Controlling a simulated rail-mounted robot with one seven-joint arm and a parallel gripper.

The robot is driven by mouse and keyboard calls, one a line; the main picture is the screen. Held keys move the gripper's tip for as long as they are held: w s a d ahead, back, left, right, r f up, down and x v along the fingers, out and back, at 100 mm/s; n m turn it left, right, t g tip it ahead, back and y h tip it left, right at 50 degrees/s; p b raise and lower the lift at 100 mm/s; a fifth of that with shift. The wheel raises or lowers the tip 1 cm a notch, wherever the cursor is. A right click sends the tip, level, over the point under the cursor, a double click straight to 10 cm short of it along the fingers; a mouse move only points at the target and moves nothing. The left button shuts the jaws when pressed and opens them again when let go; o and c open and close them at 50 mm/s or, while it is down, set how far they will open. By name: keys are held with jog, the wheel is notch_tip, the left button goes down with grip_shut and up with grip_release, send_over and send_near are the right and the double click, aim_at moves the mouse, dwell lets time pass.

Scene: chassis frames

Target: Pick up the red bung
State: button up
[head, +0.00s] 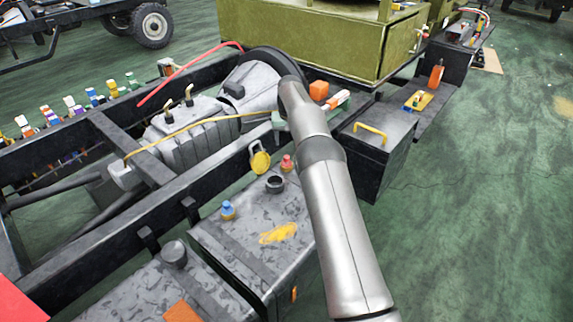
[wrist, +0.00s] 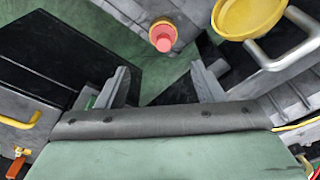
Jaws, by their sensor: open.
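The red bung (head: 287,163) stands on top of the grey fuel tank (head: 240,245), near a dark filler neck (head: 275,184). In the wrist view the red bung (wrist: 163,36) shows a pinkish-red top over a yellow-orange base, near the upper middle. My gripper (wrist: 163,84) is open, and its two fingers stand apart with nothing between them. The bung appears beyond the fingertips, roughly in line with the gap and apart from both fingers. In the head view my arm hides most of the gripper.
A yellow round cap (head: 260,161) sits close to the bung, and also shows in the wrist view (wrist: 248,14). A blue bung (head: 228,209) stands on the same tank. A black box (head: 373,150) with a yellow handle is right of my arm. Open green floor lies farther right.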

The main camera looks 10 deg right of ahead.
send_over(287, 157)
jog(key=f, duration=0.4)
jog(key=shift+s+d+f, duration=0.1)
jog(key=shift+d+f, duration=0.05)
jog(key=shift+d, duration=0.05)
jog(key=f, duration=0.5)
jog(key=shift+w+a+f, duration=0.1)
jog(key=shift+w+a, duration=0.1)
jog(key=shift+a, duration=0.05)
jog(key=c, duration=1.1)
